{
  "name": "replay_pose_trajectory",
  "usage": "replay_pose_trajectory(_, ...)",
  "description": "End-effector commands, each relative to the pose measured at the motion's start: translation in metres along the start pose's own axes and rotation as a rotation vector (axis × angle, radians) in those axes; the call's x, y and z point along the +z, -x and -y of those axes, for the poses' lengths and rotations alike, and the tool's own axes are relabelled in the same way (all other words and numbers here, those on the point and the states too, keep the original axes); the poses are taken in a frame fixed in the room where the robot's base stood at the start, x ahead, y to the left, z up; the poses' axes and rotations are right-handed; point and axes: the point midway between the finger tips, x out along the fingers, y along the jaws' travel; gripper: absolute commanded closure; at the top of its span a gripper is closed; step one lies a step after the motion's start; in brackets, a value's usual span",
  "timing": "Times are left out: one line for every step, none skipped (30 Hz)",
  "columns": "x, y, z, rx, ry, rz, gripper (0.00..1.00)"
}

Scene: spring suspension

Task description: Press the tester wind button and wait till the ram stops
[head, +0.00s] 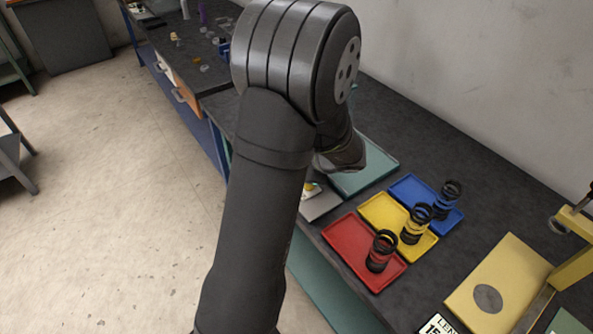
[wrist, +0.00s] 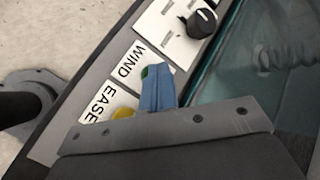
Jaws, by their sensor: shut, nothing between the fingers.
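My gripper (wrist: 158,88) is shut and empty, its blue fingertips close together in the wrist view. The tips lie over the green wind button (wrist: 147,71) beside the "WIND" label (wrist: 134,63) and cover most of it. I cannot tell whether they touch it or press it down. The yellow button (wrist: 123,113) by the "EASE" label (wrist: 101,106) is partly hidden by my gripper. The control panel also shows in the head view (head: 322,207), mostly behind my arm, which hides my gripper there. The ram is not clearly visible.
A black knob (wrist: 201,23) stands on the panel, near a clear greenish sheet (wrist: 225,60). Red (head: 345,256), yellow (head: 379,212) and blue (head: 407,186) trays hold dark coil springs. A yellow fixture (head: 520,262) stands at the right of the bench.

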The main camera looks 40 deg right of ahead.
Motion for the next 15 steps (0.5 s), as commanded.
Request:
replay_pose_trajectory(0.000, 0.000, 0.000, 0.001, 0.000, 0.000, 1.00)
replay_pose_trajectory(0.000, 0.000, 0.000, 0.001, 0.000, 0.000, 1.00)
replay_pose_trajectory(0.000, 0.000, 0.000, 0.001, 0.000, 0.000, 1.00)
replay_pose_trajectory(0.000, 0.000, 0.000, 0.001, 0.000, 0.000, 1.00)
replay_pose_trajectory(0.000, 0.001, 0.000, 0.001, 0.000, 0.000, 1.00)
replay_pose_trajectory(0.001, 0.001, 0.001, 0.000, 0.000, 0.000, 1.00)
replay_pose_trajectory(0.001, 0.002, 0.001, 0.000, 0.001, 0.000, 1.00)
replay_pose_trajectory(0.002, 0.003, 0.002, 0.000, 0.001, 0.000, 1.00)
replay_pose_trajectory(0.003, 0.004, 0.003, 0.000, 0.001, 0.000, 1.00)
replay_pose_trajectory(0.004, 0.005, 0.004, 0.000, 0.002, 0.000, 1.00)
replay_pose_trajectory(0.005, 0.006, 0.004, 0.000, 0.002, 0.000, 1.00)
replay_pose_trajectory(0.006, 0.008, 0.006, 0.000, 0.001, 0.000, 1.00)
replay_pose_trajectory(0.007, 0.009, 0.007, -0.001, 0.001, 0.000, 1.00)
replay_pose_trajectory(0.008, 0.010, 0.008, -0.001, 0.001, 0.000, 1.00)
replay_pose_trajectory(0.009, 0.012, 0.009, 0.000, 0.001, 0.000, 1.00)
